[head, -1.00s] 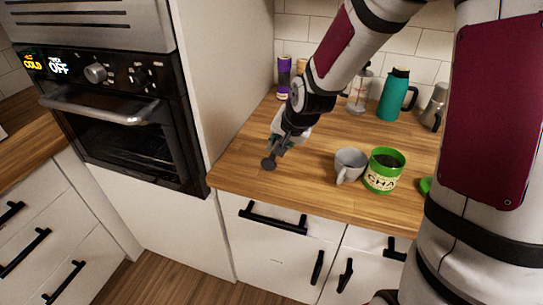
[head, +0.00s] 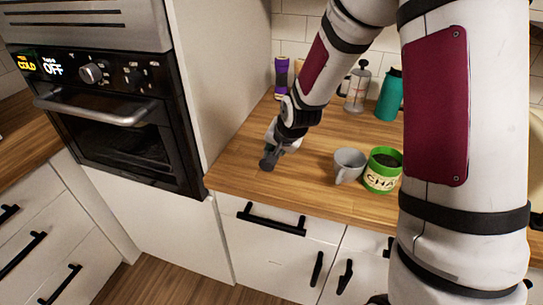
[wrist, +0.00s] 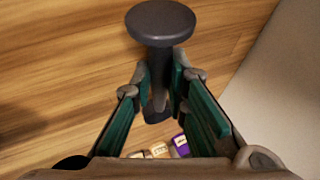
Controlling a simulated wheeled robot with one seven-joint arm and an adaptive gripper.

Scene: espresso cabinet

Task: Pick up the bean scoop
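The likely bean scoop is a dark grey piece with a round, flat end. In the wrist view it (wrist: 162,22) has that end at the top centre, with a narrower stem running down between my fingers. In the head view its dark end (head: 268,163) shows at the left part of the wooden counter, by my fingertips. My gripper (wrist: 162,70) has its teal-lined fingers either side of the stem, very close to it. I cannot tell whether they press on it. In the head view my gripper (head: 272,150) is low over the counter, and its fingers are hard to make out.
A grey mug (head: 349,163) and a green canister (head: 383,172) stand to the right on the counter (head: 235,172). A purple container (head: 281,78), a glass press (head: 357,88) and a teal jug (head: 390,97) stand behind. A pale cabinet wall (head: 230,80) rises on the left.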

